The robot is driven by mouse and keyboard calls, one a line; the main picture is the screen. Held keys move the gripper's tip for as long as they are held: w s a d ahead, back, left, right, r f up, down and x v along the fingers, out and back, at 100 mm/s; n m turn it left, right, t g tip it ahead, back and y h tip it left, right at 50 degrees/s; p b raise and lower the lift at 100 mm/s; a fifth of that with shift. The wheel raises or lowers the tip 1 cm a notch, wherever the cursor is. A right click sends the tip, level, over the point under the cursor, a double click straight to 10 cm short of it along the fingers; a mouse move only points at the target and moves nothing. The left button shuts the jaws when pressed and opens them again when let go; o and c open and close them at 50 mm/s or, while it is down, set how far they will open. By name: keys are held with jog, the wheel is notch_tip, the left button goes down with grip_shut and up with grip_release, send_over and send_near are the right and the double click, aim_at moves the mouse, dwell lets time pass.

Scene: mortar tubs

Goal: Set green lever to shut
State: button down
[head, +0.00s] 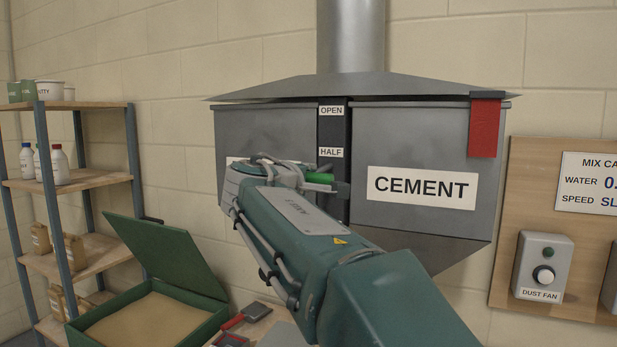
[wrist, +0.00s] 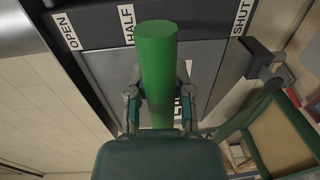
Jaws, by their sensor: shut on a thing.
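The green lever (wrist: 158,65) is a round green bar standing out from the hopper's dark slotted strip. In the wrist view my gripper (wrist: 157,98) has a finger on each side of the lever and is shut on it. In the head view my gripper (head: 296,174) is at the hopper front, and a short piece of the lever (head: 325,178) shows beyond it, just below the HALF label (head: 330,152). In the wrist view the lever appears between HALF (wrist: 127,25) and SHUT (wrist: 243,17), nearer HALF. The SHUT label is hidden behind my arm in the head view.
The grey hopper carries a CEMENT label (head: 421,187) and a red flap (head: 486,127). A green open-lidded box (head: 168,255) stands at lower left, beside a shelf (head: 85,180). A board with a dust fan switch (head: 541,268) is at right.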

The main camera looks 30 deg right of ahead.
jog(key=shift+f, duration=0.35)
jog(key=f, duration=0.3)
jog(key=w+d+f, duration=0.1)
jog(key=f, duration=0.1)
jog(key=shift+f, duration=0.15)
jog(key=c, duration=1.4)
grip_release()
jog(key=shift+w+d+f, duration=0.2)
jog(key=shift+d+f, duration=0.3)
jog(key=c, duration=1.4)
grip_release()
jog(key=c, duration=0.6)
grip_release()
jog(key=shift+w+d, duration=0.1)
jog(key=shift+d, duration=0.05)
jog(key=shift+d+f, duration=0.15)
jog(key=shift+d, duration=0.05)
jog(key=shift+a, duration=0.3)
